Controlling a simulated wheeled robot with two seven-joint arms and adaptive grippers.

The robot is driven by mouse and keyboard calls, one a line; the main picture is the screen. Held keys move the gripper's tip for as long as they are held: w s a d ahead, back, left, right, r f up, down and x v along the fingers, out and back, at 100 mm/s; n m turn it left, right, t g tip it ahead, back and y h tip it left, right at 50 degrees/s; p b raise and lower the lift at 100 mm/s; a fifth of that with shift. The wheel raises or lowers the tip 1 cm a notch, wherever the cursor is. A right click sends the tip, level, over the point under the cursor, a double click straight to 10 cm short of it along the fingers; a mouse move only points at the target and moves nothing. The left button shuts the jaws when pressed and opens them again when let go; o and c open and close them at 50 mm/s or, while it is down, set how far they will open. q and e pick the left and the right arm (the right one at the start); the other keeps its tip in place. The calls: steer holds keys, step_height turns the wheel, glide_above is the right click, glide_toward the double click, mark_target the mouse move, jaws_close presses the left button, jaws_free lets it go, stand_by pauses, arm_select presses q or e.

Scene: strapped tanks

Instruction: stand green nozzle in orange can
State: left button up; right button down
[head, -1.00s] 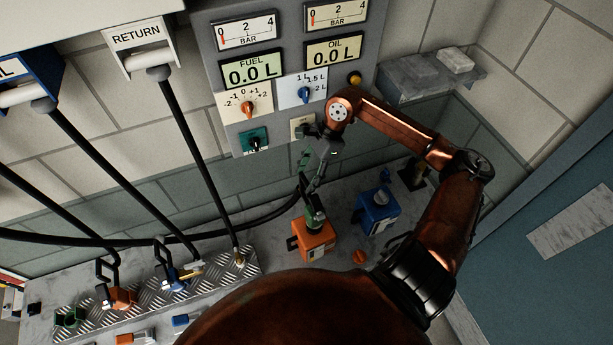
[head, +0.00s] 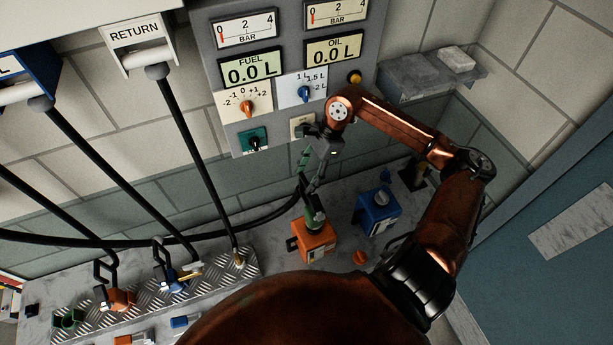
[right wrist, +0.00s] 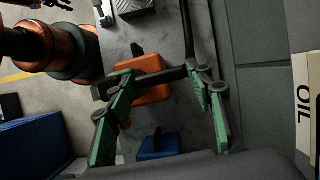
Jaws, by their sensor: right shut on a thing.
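The orange can (head: 318,250) stands on the grey bench in the head view, and its orange body also shows in the right wrist view (right wrist: 152,90). The green nozzle (head: 314,218) is upright at the top of this can, with its lower end at the can's opening. How deep its spout sits is hidden. My right gripper (head: 311,184) is above the can, shut on the nozzle's upper part, where the black hose joins. In the right wrist view my right gripper (right wrist: 168,78) has its green fingers on both sides of the dark hose end. My left gripper is not in view.
A blue can (head: 378,216) stands close right of the orange can. An orange cap (head: 360,257) lies in front. A ridged metal tray (head: 215,275) with other nozzles is at left. A gauge panel (head: 285,115) rises behind. Black hoses (head: 200,165) hang at left.

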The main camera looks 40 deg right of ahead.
steer(key=shift+f+b, duration=1.2)
steer(key=shift+f, duration=0.15)
steer(key=c, duration=0.9)
jaws_free()
steer(key=v, duration=1.2)
steer(key=shift+d, duration=0.1)
steer(key=shift+w, duration=0.1)
